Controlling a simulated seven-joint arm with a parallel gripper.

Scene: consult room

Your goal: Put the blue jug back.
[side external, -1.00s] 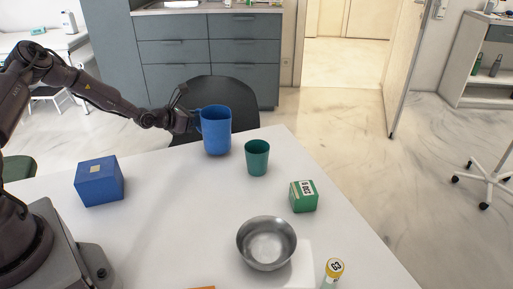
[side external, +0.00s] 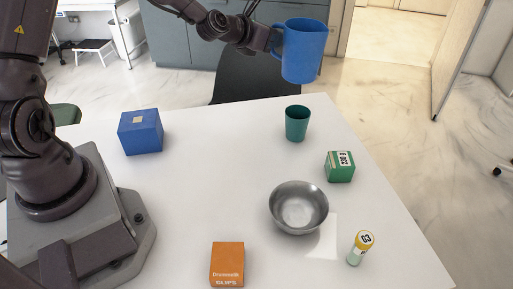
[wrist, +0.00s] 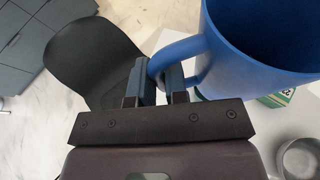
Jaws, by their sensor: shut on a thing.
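The blue jug (side external: 305,52) is held up in the air above the far edge of the white table, upright or nearly so. My gripper (side external: 277,40) is shut on the jug's handle, at the jug's left side. In the wrist view the two fingers (wrist: 158,84) close around the handle, and the blue jug (wrist: 245,55) fills the upper right with its open mouth showing. I cannot see what is inside it.
On the white table (side external: 200,190) stand a blue box (side external: 140,132), a green cup (side external: 297,123), a green box (side external: 340,166), a metal bowl (side external: 298,208), a yellow-capped vial (side external: 360,247) and an orange box (side external: 227,264). A dark chair (side external: 255,80) stands behind. The table's middle is clear.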

